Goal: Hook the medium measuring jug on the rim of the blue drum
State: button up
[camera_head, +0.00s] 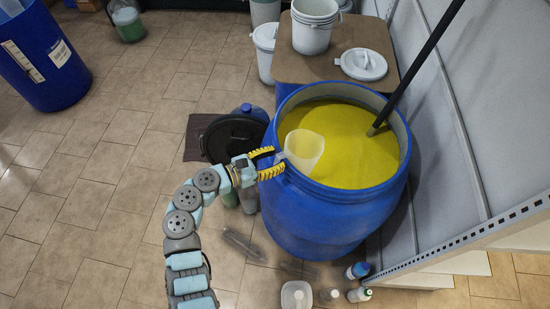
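The blue drum (318,225) stands right of centre, filled with yellow liquid (350,150). A translucent pale measuring jug (304,148) is at the drum's left inner wall, over the liquid, with its handle side toward the rim. Whether it hangs on the rim or touches the liquid is unclear. My gripper (279,159) is at the drum's left rim, beside the jug's handle side. Its two yellow-edged fingers are spread apart, one above and one below the handle area. I see no clear contact between the fingers and the jug.
A dark pole (420,65) leans in the drum's right side. White buckets (312,30) and a lid (362,64) are behind it. A black-lidded container (233,138) stands close left. Several bottles and a clear jug (296,295) are on the floor in front.

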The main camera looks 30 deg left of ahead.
jog(key=shift+s, duration=0.1)
jog(key=v, duration=1.2)
jog(key=shift+d, duration=0.15)
dwell(0.3)
